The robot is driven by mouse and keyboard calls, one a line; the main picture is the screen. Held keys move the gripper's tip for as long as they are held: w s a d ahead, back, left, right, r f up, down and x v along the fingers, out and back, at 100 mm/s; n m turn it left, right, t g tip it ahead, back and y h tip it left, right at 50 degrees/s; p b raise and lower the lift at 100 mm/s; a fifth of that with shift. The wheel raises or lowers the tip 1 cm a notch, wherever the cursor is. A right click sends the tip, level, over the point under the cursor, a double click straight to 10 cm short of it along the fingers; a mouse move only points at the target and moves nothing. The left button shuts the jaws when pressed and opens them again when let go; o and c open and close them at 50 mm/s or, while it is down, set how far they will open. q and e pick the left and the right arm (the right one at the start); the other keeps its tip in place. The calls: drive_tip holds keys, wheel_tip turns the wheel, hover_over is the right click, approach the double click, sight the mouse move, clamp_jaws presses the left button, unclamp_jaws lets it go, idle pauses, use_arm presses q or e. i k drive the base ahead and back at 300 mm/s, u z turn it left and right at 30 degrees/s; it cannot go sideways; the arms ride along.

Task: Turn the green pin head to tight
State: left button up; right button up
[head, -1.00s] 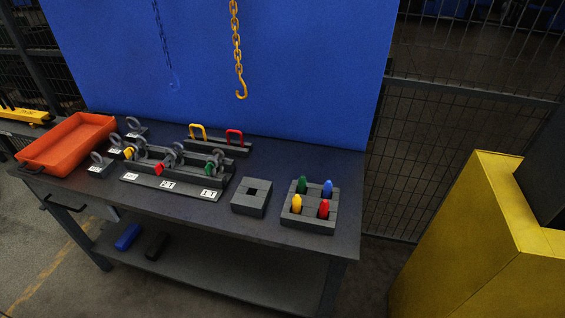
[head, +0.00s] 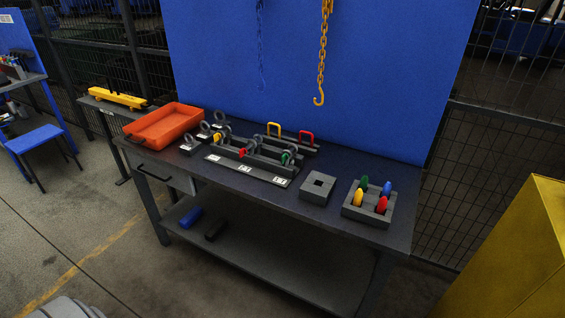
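The green pin head (head: 286,158) sits at the right end of the dark shackle rack (head: 250,171) on the workbench, beside a grey shackle. A red pin head (head: 243,153) is at the middle of the rack and a yellow one (head: 217,139) at its left. How far the green pin is turned is too small to tell. Neither of my grippers shows in the head view.
An orange tray (head: 166,127) stands at the bench's left end. A grey block with a square hole (head: 318,187) and a holder with coloured pegs (head: 367,203) stand right of the rack. A yellow chain with a hook (head: 320,70) hangs behind. A yellow cabinet (head: 505,255) is at the right.

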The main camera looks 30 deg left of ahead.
sight(285, 157)
drive_tip(key=z, duration=1)
drive_tip(key=i, duration=1)
drive_tip(key=u, duration=2.6)
